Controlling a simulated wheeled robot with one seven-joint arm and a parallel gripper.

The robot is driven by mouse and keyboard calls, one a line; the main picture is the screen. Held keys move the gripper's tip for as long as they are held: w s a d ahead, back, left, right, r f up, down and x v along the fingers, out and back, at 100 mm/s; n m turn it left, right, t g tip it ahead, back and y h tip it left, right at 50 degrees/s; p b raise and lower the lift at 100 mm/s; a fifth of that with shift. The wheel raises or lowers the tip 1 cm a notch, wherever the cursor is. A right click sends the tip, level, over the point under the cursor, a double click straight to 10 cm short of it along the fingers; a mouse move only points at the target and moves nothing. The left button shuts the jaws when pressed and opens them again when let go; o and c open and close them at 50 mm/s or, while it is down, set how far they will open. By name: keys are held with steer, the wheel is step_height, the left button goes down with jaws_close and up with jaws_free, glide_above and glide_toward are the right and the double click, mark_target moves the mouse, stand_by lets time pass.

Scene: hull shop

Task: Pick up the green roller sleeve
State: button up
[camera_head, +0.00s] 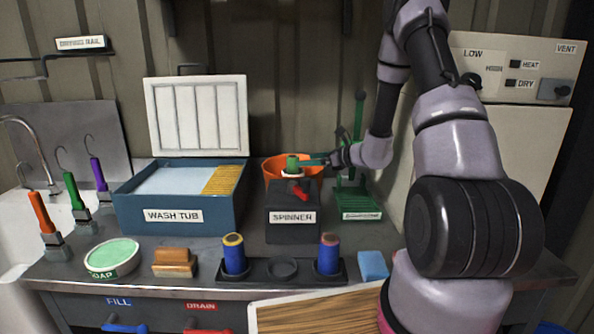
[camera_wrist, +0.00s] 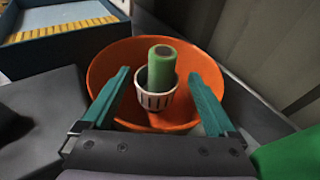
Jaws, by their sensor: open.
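The green roller sleeve (camera_wrist: 161,68) stands upright in a white slotted cup (camera_wrist: 157,96) in the middle of the orange bowl (camera_wrist: 110,66). In the head view the sleeve (camera_head: 292,162) shows above the box labelled SPINNER (camera_head: 293,231). My gripper (camera_wrist: 160,84) is open, with one teal finger on each side of the cup and sleeve. The fingers do not appear to touch the sleeve. In the head view my gripper (camera_head: 312,162) reaches in from the right at the height of the sleeve. The sleeve's lower end is hidden in the cup.
The blue wash tub (camera_head: 180,216) stands left of the spinner, and a green rack (camera_head: 358,205) stands to its right. In front, a dark holder (camera_head: 282,268) carries two blue rollers around an empty socket. A blue sponge (camera_head: 372,265) lies to its right.

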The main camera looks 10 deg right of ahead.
mark_target(298, 159)
steer(key=x, duration=0.6)
steer(key=shift+w+r, duration=0.15)
steer(key=shift+w, duration=0.15)
steer(key=shift+c, duration=0.3)
jaws_close()
